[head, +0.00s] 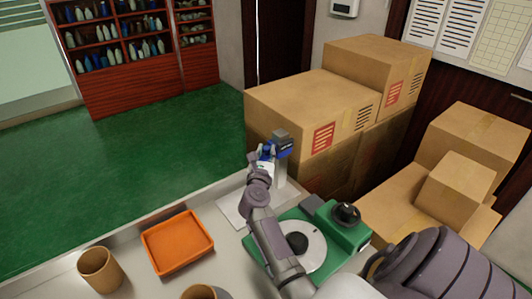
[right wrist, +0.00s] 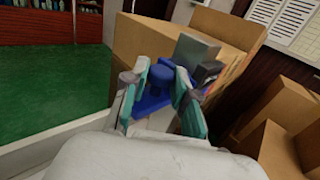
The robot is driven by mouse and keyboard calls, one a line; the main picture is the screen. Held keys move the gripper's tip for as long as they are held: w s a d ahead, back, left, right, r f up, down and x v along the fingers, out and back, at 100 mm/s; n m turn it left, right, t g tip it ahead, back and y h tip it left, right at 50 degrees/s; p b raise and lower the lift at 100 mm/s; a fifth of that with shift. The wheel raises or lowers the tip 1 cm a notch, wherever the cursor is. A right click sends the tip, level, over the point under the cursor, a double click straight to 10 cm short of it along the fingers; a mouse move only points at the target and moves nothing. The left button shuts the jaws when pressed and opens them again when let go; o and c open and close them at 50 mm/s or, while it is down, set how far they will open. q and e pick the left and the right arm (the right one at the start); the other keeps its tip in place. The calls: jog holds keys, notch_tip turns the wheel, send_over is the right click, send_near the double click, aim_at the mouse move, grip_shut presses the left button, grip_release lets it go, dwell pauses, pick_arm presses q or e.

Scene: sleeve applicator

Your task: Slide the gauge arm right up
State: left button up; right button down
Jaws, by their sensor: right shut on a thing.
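The gauge (head: 281,172) is a grey upright column standing on a pale base plate (head: 232,207) at the table's far edge. Its blue gauge arm (head: 284,148) sits high on the column, just below the grey top. My right gripper (head: 266,155) reaches it from the near left side. In the right wrist view, my right gripper (right wrist: 163,82) is shut on the blue gauge arm (right wrist: 154,96), with a teal-padded finger on each side of it. The column's grey top (right wrist: 197,48) shows just behind. My wrist hides the column's lower part there. My left gripper is not in view.
An orange tray (head: 178,242) and a brown cup (head: 100,268) are at left; another cup (head: 199,292) is at the bottom edge. Cardboard boxes (head: 310,110) stand behind the table.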

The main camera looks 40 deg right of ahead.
jog(key=c, duration=1.2)
grip_release()
jog(key=shift+f, duration=0.1)
